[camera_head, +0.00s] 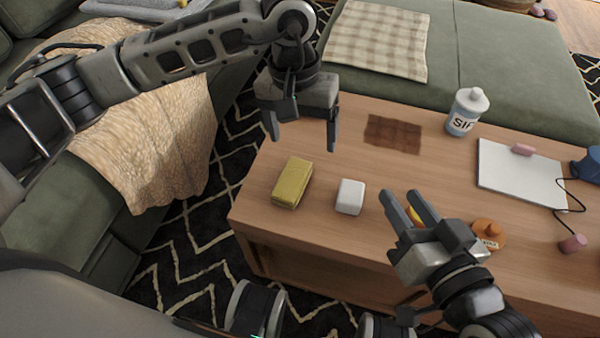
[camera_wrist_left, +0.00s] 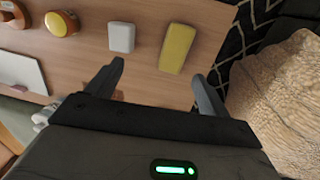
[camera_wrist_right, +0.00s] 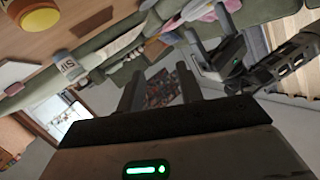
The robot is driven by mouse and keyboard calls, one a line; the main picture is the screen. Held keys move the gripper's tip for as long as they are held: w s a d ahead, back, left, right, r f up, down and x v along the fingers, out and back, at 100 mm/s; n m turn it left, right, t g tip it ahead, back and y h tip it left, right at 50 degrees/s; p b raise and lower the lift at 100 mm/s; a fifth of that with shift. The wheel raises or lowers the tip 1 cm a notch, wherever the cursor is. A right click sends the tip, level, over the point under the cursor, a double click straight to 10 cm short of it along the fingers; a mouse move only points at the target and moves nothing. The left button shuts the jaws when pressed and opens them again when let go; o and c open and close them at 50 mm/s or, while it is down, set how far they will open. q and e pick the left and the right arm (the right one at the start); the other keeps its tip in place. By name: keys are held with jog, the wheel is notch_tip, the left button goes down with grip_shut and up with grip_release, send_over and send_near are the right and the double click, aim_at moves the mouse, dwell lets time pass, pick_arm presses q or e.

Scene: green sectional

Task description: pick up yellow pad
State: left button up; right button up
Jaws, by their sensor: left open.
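The yellow pad (camera_head: 292,183) is a small oblong block lying flat near the left end of the wooden coffee table (camera_head: 320,240). My left gripper (camera_head: 302,143) is open and empty, pointing down on the far side of the pad. In the left wrist view the pad (camera_wrist_left: 177,48) lies ahead of the open jaws, apart from both fingers. My right gripper (camera_head: 403,195) is over the front of the table with a gap between its fingers and nothing in it. In the right wrist view its fingers (camera_wrist_right: 159,70) are apart and empty.
A white block (camera_head: 350,197) lies right of the pad. A brown mat (camera_head: 393,134), a bottle (camera_head: 466,111), a white board (camera_head: 520,174) and an orange object (camera_head: 490,232) are farther right. Green sofas (camera_head: 490,60) border the table at the back and left.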

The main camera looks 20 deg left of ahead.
aim_at(294, 174)
pick_arm(q)
jog(key=shift+t+y, duration=0.3)
jog(key=shift+y, duration=0.2)
jog(key=f+b, duration=0.1)
jog(key=f, duration=0.2)
jog(key=w+a+f+b, duration=0.1)
jog(key=f, duration=0.3)
jog(key=a+f+b, duration=0.1)
jog(key=f, duration=0.3)
jog(key=shift+w+f, duration=0.1)
jog(key=shift+w, duration=0.2)
notch_tip(294, 174, down, 4)
jog(key=shift+r+b, duration=0.15)
jog(key=shift+b, duration=0.95)
jog(key=shift+f, duration=0.45)
jog(key=c, duration=1.1)
pick_arm(e)
jog(key=r+t, duration=0.1)
jog(key=w+r+t+y, duration=0.1)
jog(key=r+y, duration=0.1)
jog(key=shift+w+a+r+t, duration=0.1)
jog(key=shift+w+a+t, duration=0.2)
jog(key=shift+w+t, duration=0.1)
